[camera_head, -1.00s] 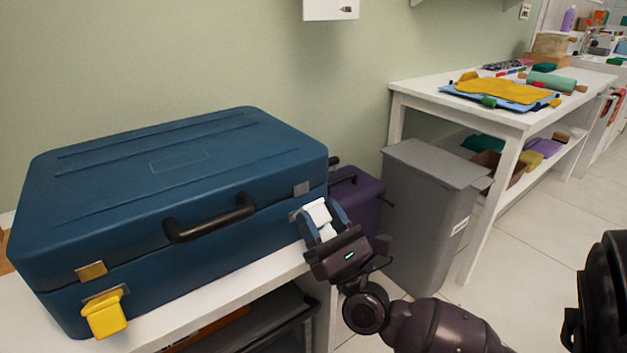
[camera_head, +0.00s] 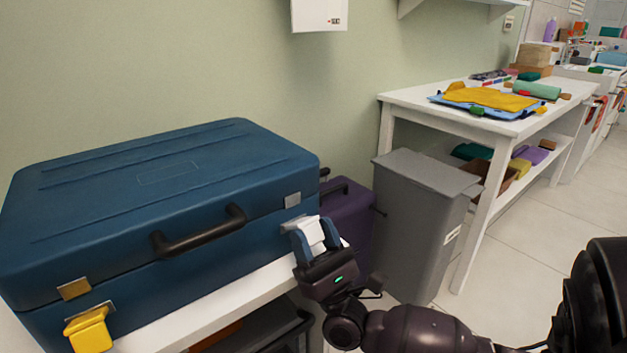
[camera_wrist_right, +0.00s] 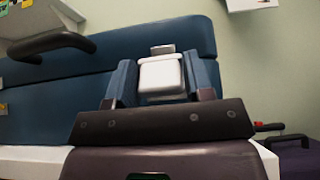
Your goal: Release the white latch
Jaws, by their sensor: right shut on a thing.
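The blue case (camera_head: 150,190) lies closed on a white bench, its black handle (camera_head: 200,235) on the front. The white latch (camera_head: 312,230) is at the right end of its front, below a silver catch plate (camera_head: 292,200) on the lid. My right gripper (camera_head: 316,240) is shut on this latch. In the right wrist view the white latch (camera_wrist_right: 160,76) sits between the two blue fingers of my gripper (camera_wrist_right: 163,84), below the silver plate (camera_wrist_right: 162,49). The fingers hide its sides. A yellow latch (camera_head: 89,331) juts out below a gold plate at the left. My left gripper is not in view.
A purple case (camera_head: 345,218) and a grey bin (camera_head: 420,225) stand right of the bench (camera_head: 215,312). A white table (camera_head: 400,98) with cloths is behind them. The tiled floor at the right is open. A wall cabinet (camera_head: 320,15) hangs above.

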